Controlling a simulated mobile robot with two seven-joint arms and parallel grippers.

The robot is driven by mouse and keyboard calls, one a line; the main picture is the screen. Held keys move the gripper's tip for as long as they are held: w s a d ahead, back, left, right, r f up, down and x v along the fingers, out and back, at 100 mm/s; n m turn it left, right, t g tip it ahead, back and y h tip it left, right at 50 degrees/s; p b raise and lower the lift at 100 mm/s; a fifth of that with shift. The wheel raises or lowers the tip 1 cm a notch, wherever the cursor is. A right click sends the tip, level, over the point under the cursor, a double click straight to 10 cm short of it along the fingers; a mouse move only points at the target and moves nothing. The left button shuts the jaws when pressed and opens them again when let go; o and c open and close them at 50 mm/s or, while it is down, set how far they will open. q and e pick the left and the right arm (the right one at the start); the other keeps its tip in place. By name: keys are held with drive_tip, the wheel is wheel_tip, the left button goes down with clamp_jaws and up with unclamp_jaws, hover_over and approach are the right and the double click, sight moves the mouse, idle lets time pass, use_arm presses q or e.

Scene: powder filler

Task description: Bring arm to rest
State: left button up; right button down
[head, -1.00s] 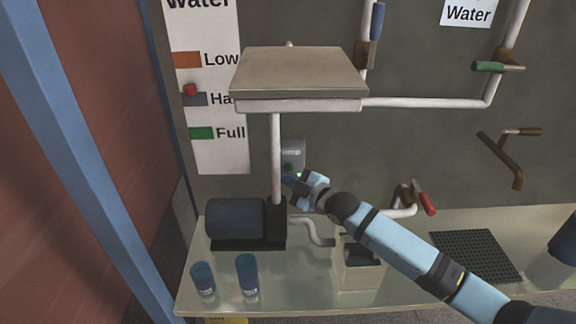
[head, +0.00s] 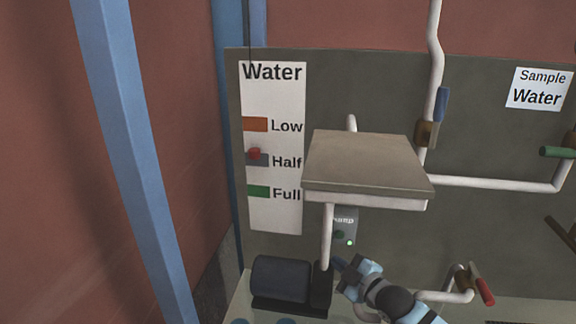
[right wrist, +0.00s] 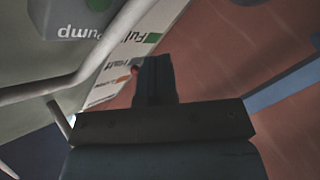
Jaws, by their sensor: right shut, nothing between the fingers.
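My right gripper (head: 342,269) is in the lower middle of the head view, just below the grey pump box (head: 344,229) with its lit green light. It is shut and empty. In the right wrist view its closed fingers (right wrist: 154,80) point up the picture, with the pump box (right wrist: 85,15) at the upper left. A gap from the box shows in that view. My left gripper is not in view.
A tan-topped tank (head: 368,163) on a white pipe stands above my right gripper. A dark motor (head: 281,279) is at its left. The water level sign (head: 273,215) has a red marker (head: 254,154) at Half. A red-handled valve (head: 482,287) is to the right.

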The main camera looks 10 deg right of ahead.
drive_tip(key=s+f+m+g+h, duration=0.2)
drive_tip(key=s+f+m, duration=0.1)
drive_tip(key=s, duration=0.5)
drive_tip(key=s+f+m+g+h, duration=0.2)
drive_tip(key=s+f+m, duration=0.15)
drive_tip(key=s, duration=0.45)
drive_tip(key=s+d+m+g+h, duration=0.2)
drive_tip(key=s+d+m+g, duration=0.2)
drive_tip(key=s, duration=0.7)
drive_tip(key=s+d+m+g+h, duration=0.2)
drive_tip(key=s+d+m+g, duration=0.15)
drive_tip(key=s, duration=0.65)
drive_tip(key=w+a+f+t+y, duration=0.1)
drive_tip(key=w+a+f+t, duration=0.2)
drive_tip(key=f, duration=0.4)
drive_tip(key=w+a+f+n+t+y, duration=0.1)
drive_tip(key=w+a+f+t+y, duration=0.1)
drive_tip(key=f, duration=0.5)
drive_tip(key=w+a+t, duration=0.1)
drive_tip(key=t, duration=0.1)
drive_tip(key=shift+a+f+n+t, duration=0.15)
drive_tip(key=shift+f+n+t, duration=0.1)
drive_tip(key=shift+n+t, duration=0.1)
